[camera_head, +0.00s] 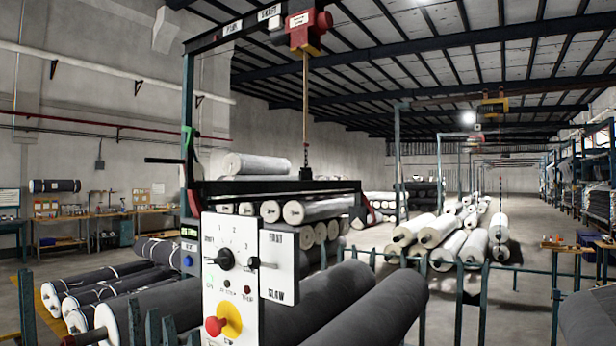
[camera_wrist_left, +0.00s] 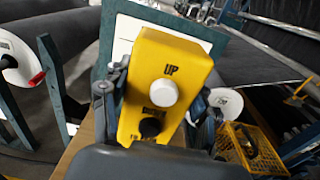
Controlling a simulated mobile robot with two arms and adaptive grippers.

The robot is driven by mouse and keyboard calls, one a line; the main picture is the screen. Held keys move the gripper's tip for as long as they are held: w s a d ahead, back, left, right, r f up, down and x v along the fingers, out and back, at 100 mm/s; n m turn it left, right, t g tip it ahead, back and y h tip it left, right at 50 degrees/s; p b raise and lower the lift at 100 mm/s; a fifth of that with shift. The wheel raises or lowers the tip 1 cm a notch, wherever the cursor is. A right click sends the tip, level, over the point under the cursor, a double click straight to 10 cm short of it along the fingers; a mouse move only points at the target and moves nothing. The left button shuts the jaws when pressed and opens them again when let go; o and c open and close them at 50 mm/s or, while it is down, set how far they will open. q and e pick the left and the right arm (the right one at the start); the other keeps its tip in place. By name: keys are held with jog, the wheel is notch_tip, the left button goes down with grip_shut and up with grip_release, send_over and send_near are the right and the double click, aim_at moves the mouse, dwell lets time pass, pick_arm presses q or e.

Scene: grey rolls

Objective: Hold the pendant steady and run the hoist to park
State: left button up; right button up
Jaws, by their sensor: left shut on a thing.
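The yellow pendant (camera_wrist_left: 185,62) fills the middle of the left wrist view. It has a white button marked UP and a black button below. My left gripper (camera_wrist_left: 157,105) is shut on it, a finger on each side. The pendant is slightly tilted in this view. In the head view the red hoist (camera_head: 308,28) hangs under the dark overhead beam (camera_head: 232,30), which bears white labels. Its chain runs down to a dark lifting bar (camera_head: 270,187) over pale rolls. Neither gripper shows in the head view, and my right gripper is in no view.
A white control panel (camera_head: 218,258) with knobs and a red button stands close in front. Dark rolls (camera_head: 345,300) lie beside and behind it. A yellow crate (camera_wrist_left: 248,148) is at the right of the wrist view. Workbenches (camera_head: 75,215) line the left wall.

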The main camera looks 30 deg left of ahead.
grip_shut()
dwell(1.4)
